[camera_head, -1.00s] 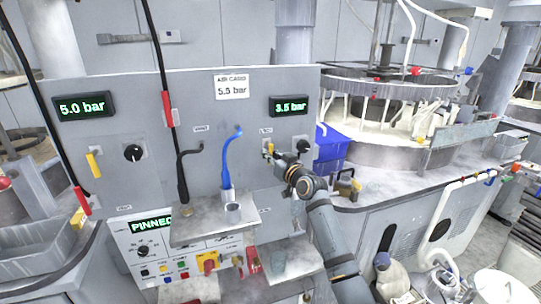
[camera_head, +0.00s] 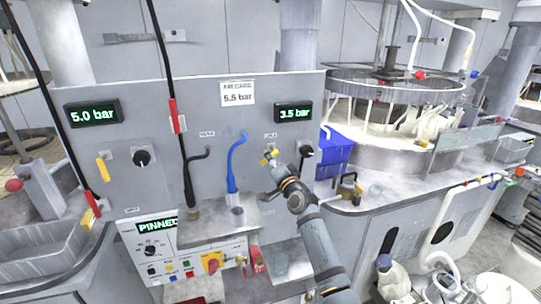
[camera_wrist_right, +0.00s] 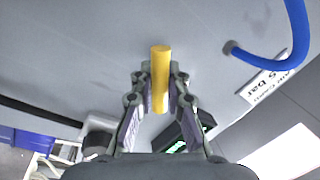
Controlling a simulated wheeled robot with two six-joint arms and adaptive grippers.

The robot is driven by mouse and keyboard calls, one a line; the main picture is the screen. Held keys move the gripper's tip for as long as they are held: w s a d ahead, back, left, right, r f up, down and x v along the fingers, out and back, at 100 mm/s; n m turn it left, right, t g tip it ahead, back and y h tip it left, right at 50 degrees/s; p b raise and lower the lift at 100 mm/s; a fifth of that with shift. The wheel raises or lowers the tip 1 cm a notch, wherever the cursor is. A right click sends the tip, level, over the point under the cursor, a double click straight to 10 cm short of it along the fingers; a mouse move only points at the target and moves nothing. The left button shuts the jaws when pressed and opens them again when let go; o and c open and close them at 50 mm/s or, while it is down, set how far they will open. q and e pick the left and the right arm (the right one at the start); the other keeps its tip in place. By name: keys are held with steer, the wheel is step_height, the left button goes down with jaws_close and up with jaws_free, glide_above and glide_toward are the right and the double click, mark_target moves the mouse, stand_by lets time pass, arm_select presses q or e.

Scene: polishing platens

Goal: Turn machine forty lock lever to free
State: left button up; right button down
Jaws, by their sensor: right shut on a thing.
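A short yellow lever (camera_head: 270,155) sits on the right part of the grey upright panel, below the green 3.5 bar display (camera_head: 293,112). My right gripper (camera_head: 272,164) is at this lever. In the right wrist view the yellow lever (camera_wrist_right: 160,75) stands between the two fingers of my right gripper (camera_wrist_right: 160,98), which are shut on it. Its far end sticks out past the fingertips. A second yellow lever (camera_head: 103,169) is on the panel's left part, under the 5.0 bar display (camera_head: 93,113). The small labels are too blurred to read. My left gripper is not in view.
A black knob (camera_head: 306,150) is just right of the gripped lever. A blue hose (camera_head: 233,162) and a black hose (camera_head: 187,170) rise left of it over a metal shelf (camera_head: 215,231). A blue bin (camera_head: 335,150) stands to the right.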

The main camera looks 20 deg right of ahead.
steer(key=shift+m+p, duration=0.3)
steer(key=shift+m, duration=0.4)
steer(key=shift+a+h, duration=0.1)
steer(key=shift+h, duration=0.2)
steer(key=c, duration=1.3)
jaws_free()
steer(key=shift+r, duration=0.1)
steer(key=shift+c, duration=0.2)
steer(key=shift+s, duration=0.15)
steer(key=s+d+f, duration=0.1)
steer(key=s+f, duration=0.1)
steer(key=s, duration=0.9)
steer(key=shift+s+d, duration=0.25)
steer(key=shift+d, duration=0.05)
